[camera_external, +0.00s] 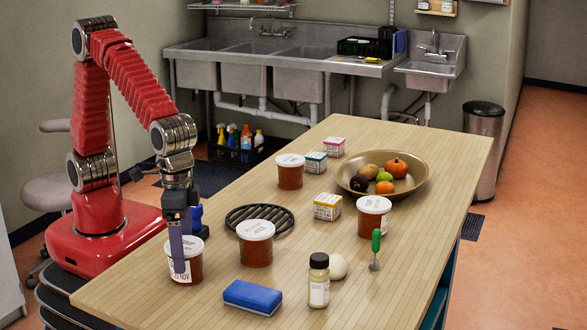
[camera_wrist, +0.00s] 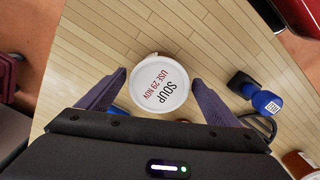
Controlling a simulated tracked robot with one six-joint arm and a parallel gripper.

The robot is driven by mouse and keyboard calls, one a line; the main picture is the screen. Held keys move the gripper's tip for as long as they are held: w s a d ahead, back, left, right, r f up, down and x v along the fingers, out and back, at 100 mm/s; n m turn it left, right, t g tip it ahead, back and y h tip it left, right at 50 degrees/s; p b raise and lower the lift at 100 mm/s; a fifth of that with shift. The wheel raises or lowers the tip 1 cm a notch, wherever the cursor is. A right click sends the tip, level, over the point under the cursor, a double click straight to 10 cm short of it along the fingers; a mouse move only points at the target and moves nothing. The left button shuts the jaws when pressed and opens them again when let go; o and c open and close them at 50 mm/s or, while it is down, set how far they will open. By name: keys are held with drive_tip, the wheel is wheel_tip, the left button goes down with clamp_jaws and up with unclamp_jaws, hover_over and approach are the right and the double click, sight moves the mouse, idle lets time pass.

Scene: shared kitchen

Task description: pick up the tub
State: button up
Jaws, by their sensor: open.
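A lidded soup tub (camera_external: 195,268) with a white lid and red-brown contents stands upright near the left edge of the table. Its lid, printed "SOUP USE 29 NOV", shows between the fingers in the wrist view (camera_wrist: 159,84). My gripper (camera_external: 180,266) is open and points down at this tub, with one finger in front of it in the external view. In the wrist view my gripper (camera_wrist: 158,85) has a finger on either side of the lid. I cannot tell whether either finger touches it. Similar tubs stand mid-table (camera_external: 256,245), at the back (camera_external: 290,172) and at the right (camera_external: 373,217).
A blue sponge (camera_external: 252,297), a small bottle (camera_external: 319,281), an egg-like white ball (camera_external: 338,267) and a green-handled tool (camera_external: 376,248) are in front. A fruit bowl (camera_external: 410,184) and small boxes stand farther back.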

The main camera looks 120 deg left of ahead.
drive_tip(key=shift+f, duration=2.25)
drive_tip(key=shift+w, duration=0.1)
drive_tip(key=c, duration=1.2)
drive_tip(key=shift+r, duration=0.15)
drive_tip(key=shift+c, duration=0.3)
wheel_tip(320, 180, up, 10)
drive_tip(key=shift+f, duration=0.1)
